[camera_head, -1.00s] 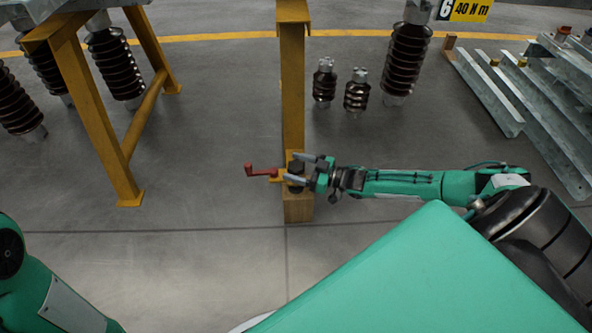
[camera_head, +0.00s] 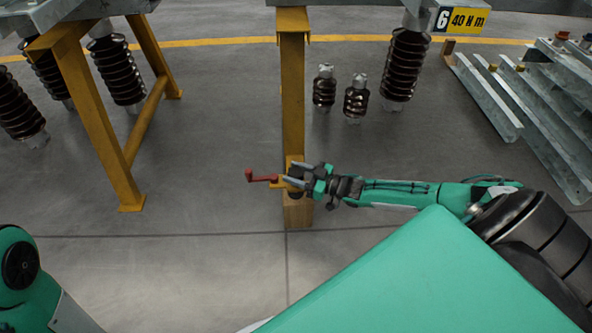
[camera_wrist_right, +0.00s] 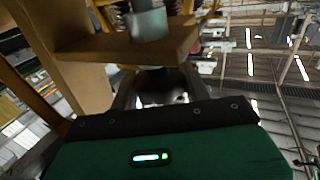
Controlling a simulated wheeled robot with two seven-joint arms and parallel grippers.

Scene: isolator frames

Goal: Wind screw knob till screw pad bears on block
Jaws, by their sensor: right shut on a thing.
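My right gripper (camera_head: 295,175) reaches in from the right at the foot of the yellow post, shut on the dark screw knob. In the right wrist view its fingers stand either side of the dark knob (camera_wrist_right: 160,77), just under a tan plate (camera_wrist_right: 180,45) with a grey cylinder (camera_wrist_right: 148,23) above it. A red crank handle (camera_head: 262,178) sticks out to the left of the gripper. A wooden block (camera_head: 298,215) shows below the gripper. The screw pad is hidden, so I cannot tell whether it touches the block. My left gripper is out of view.
The yellow post (camera_head: 293,95) rises behind the gripper. A yellow trestle (camera_head: 98,125) stands left. Two small brown insulators (camera_head: 324,88) stand right of the post, near a larger one (camera_head: 404,65). Steel channels (camera_head: 485,95) lie far right. Floor left of the crank is clear.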

